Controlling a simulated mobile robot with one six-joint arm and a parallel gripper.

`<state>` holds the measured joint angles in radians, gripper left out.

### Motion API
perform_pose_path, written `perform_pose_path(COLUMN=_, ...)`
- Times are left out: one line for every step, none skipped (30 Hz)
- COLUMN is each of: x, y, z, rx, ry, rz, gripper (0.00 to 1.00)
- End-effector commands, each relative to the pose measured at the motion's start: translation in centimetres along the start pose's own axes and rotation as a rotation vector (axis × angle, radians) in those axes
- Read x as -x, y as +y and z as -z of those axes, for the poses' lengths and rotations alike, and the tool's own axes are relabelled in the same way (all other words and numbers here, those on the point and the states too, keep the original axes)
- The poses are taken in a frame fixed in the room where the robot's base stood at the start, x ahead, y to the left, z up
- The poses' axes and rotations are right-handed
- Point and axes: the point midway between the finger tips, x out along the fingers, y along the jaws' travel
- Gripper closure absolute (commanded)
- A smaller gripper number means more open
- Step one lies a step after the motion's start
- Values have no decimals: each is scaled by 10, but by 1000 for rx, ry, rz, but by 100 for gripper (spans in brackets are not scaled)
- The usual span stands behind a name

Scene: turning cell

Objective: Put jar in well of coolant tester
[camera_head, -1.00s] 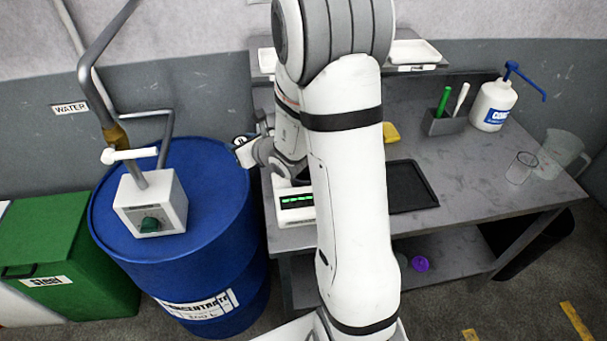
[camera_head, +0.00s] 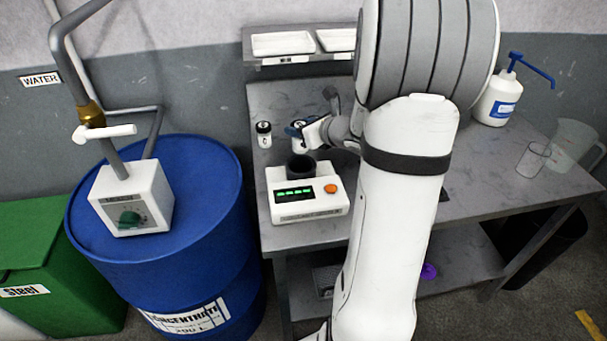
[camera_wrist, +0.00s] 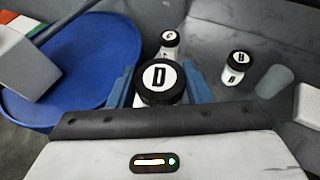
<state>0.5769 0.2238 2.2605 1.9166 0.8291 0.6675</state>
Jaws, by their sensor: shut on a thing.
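A jar with a black lid marked D (camera_wrist: 160,82) sits between the blue fingers of my gripper (camera_wrist: 158,90) in the wrist view. My gripper (camera_head: 300,131) is shut on it. In the head view my gripper is behind the coolant tester (camera_head: 330,205), a white box with a green display and an orange button. The tester's dark round well (camera_head: 300,166) faces up and looks empty, though its inside is too dark to be sure. The tester is outside the wrist view. A white jar (camera_head: 299,142) shows at my fingers; its lid letter is unreadable there.
Another black-lidded jar (camera_head: 263,135) stands left on the bench (camera_head: 470,190). The wrist view shows two other jars (camera_wrist: 169,42) (camera_wrist: 237,67) beyond the held one. A blue drum (camera_head: 165,205) with a pump box stands left. A pump bottle, glass and jug stand right.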

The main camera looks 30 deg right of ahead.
Motion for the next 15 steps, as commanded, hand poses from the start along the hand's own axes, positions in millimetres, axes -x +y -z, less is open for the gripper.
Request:
perform_pose_path(x=-4, y=0, z=11, rx=-6, ry=4, rz=-1, gripper=80)
perform_pose_path(x=-6, y=0, z=17, rx=-7, ry=5, rz=-1, gripper=80)
perform_pose_path(x=-9, y=0, z=24, rx=-7, ry=5, rz=-2, gripper=80)
perform_pose_path(x=-12, y=0, z=29, rx=-7, ry=4, rz=-2, gripper=80)
perform_pose_path(x=-13, y=0, z=33, rx=-6, ry=4, rz=-2, gripper=80)
perform_pose_path(x=-15, y=0, z=38, rx=-6, ry=3, rz=-1, gripper=80)
perform_pose_path(x=-17, y=0, z=41, rx=-4, ry=4, rz=-1, gripper=80)
perform_pose_path(x=-18, y=0, z=44, rx=-4, ry=3, rz=-1, gripper=80)
perform_pose_path(x=-19, y=0, z=46, rx=-4, ry=1, rz=0, gripper=80)
perform_pose_path(x=-20, y=0, z=48, rx=-3, ry=1, rz=0, gripper=80)
perform_pose_path(x=-21, y=0, z=51, rx=-3, ry=1, rz=-1, gripper=80)
perform_pose_path(x=-23, y=0, z=56, rx=-5, ry=3, rz=-1, gripper=80)
perform_pose_path(x=-25, y=0, z=61, rx=-4, ry=3, rz=0, gripper=80)
perform_pose_path(x=-26, y=0, z=65, rx=-6, ry=4, rz=0, gripper=80)
perform_pose_path(x=-29, y=0, z=70, rx=-4, ry=4, rz=-1, gripper=80)
